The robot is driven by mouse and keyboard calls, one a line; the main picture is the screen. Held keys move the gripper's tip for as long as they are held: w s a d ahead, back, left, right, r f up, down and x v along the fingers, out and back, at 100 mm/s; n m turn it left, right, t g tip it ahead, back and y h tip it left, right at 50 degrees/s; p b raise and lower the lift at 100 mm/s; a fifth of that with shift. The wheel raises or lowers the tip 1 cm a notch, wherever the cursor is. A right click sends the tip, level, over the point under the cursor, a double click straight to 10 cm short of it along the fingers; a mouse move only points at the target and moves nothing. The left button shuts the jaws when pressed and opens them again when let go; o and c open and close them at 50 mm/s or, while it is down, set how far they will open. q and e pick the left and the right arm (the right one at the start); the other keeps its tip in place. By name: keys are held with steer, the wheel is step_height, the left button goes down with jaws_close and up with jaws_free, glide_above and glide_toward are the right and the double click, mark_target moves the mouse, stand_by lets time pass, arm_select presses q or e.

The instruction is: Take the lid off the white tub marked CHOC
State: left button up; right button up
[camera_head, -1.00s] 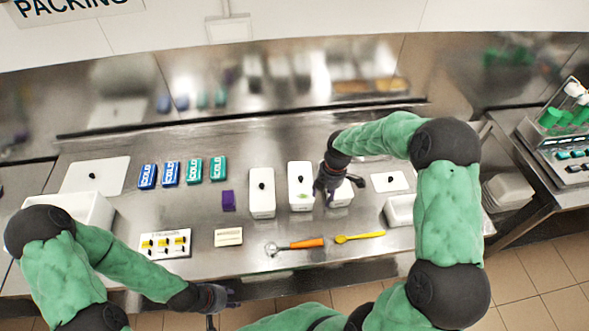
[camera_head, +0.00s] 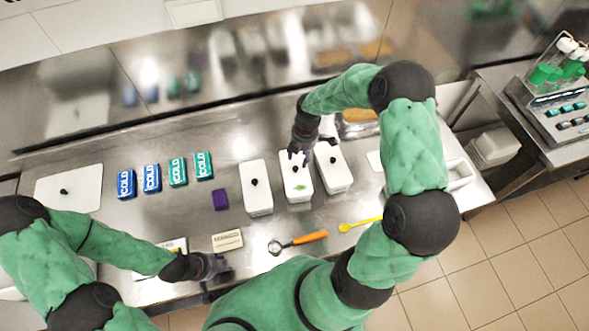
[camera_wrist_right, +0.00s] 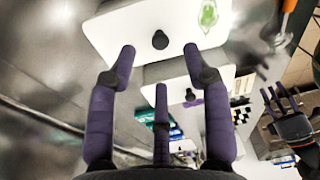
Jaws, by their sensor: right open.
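Three white lidded tubs with black knobs stand side by side: the left tub (camera_head: 257,200), the middle tub (camera_head: 299,194) with a green leaf picture, and the right tub (camera_head: 335,178). No CHOC marking is readable on any of them. My right gripper (camera_head: 299,156) is open and empty over the far part of the middle tub. In the wrist view, the leaf-marked lid (camera_wrist_right: 130,38) and its knob (camera_wrist_right: 160,40) show just beyond the right gripper's spread fingers (camera_wrist_right: 160,62). My left gripper (camera_head: 222,268) is open and empty near the front edge.
Blue and teal COLD packs (camera_head: 152,179), a purple block (camera_head: 221,199) and a flat white lid (camera_head: 70,187) lie to the left. An orange-handled scoop (camera_head: 308,238) and a yellow spoon (camera_head: 360,223) lie in front. A white bin (camera_head: 461,172) is at the right.

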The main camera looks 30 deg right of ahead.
mark_target(296, 168)
steer(key=shift+w+a+f, duration=0.1)
steer(key=shift+a+f, duration=0.1)
steer(key=shift+f, duration=1)
steer(key=shift+w+a+f, duration=0.1)
steer(key=shift+a+f, duration=0.15)
steer(key=shift+f, duration=0.95)
steer(key=shift+w+a+f, duration=0.1)
steer(key=shift+a+f, duration=0.1)
steer(key=shift+f, duration=1)
steer(key=shift+s, duration=0.1)
jaws_close()
